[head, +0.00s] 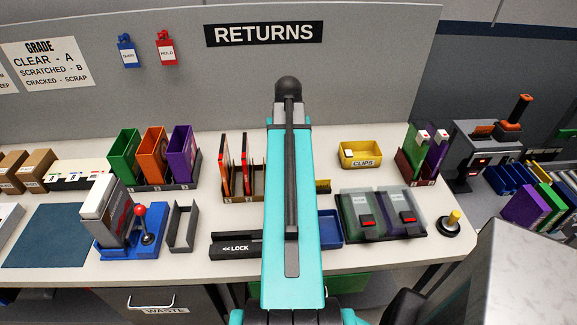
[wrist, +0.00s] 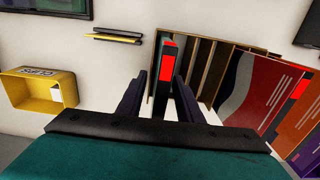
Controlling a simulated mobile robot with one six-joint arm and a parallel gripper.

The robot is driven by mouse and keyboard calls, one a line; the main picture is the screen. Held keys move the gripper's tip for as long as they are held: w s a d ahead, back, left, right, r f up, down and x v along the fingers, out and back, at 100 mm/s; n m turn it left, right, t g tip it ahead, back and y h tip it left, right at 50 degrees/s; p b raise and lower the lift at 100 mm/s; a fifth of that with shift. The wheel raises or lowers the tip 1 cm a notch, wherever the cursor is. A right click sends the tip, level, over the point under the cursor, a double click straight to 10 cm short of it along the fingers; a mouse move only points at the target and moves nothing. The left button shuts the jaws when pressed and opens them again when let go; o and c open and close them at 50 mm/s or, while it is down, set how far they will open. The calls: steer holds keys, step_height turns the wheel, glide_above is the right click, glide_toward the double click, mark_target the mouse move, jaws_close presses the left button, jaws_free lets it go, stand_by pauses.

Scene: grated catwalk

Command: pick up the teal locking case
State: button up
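In the wrist view my gripper (wrist: 163,75) is open, with one dark finger on each side of a narrow dark case (wrist: 160,103). The case shows end-on with a red lock block on it. In the head view my teal arm hides the gripper and this case. The rack's left part (head: 241,199) shows there, with red-edged cases in it.
Red cases (wrist: 253,88) stand close to the right of my gripper in the wrist view. A yellow CLIPS bin (head: 361,159) is to the right of my arm. A tray (head: 384,237) with two clear cases and a blue tray (head: 329,229) are nearer the front edge.

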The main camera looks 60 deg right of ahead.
stand_by(0.4)
jaws_close()
steer(key=shift+r, duration=0.15)
